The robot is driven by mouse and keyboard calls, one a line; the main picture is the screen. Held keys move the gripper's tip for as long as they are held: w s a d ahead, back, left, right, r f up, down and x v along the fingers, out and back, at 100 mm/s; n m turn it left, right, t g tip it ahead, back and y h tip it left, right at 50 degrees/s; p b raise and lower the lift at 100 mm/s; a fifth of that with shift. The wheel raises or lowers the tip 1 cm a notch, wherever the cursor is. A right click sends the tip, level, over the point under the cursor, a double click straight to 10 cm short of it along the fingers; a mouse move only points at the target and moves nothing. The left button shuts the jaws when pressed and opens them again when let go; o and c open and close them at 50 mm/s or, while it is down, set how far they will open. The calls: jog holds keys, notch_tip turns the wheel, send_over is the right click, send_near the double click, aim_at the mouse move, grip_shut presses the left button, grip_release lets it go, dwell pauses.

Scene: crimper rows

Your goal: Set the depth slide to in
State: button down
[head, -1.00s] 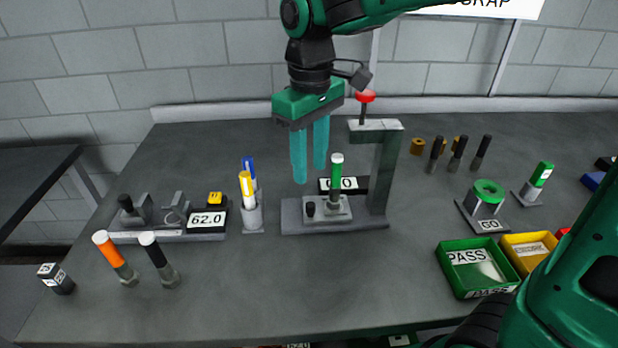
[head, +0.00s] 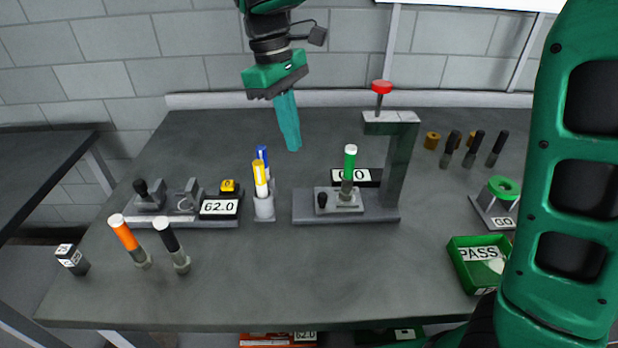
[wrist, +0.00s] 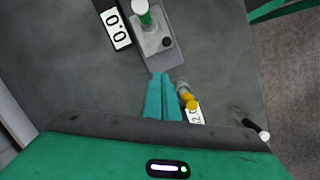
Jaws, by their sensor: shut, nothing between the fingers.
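The press (head: 396,165) is a grey C-shaped frame with a red-topped plunger (head: 381,88). The slide plate also shows in the wrist view (wrist: 150,47), beside the 0.0 display (wrist: 117,40). I cannot tell its exact depth setting. My gripper (head: 293,149) is shut and empty, above the table left of and behind the press, touching nothing. Its fingers lie together in the wrist view (wrist: 163,80).
A holder (head: 264,208) with yellow and blue markers stands left of the press. Further left is a gauge reading 62.0 (head: 219,207). Orange (head: 124,232) and black (head: 166,236) handled parts stand in front. A green PASS tray (head: 463,270) is at right. The table before the press is clear.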

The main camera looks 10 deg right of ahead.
jog(key=shift+n+h, duration=0.3)
jog(key=shift+n, duration=0.1)
jog(key=f, duration=0.6)
jog(key=s+f, duration=0.1)
jog(key=f, duration=0.2)
jog(key=shift+a+f, duration=0.25)
jog(key=shift+f, duration=0.15)
jog(key=shift+s+d+f, duration=0.1)
jog(key=shift+s+d, duration=0.55)
jog(key=shift+d, duration=0.35)
jog(key=shift+s+d, duration=0.45)
jog(key=shift+d, duration=0.2)
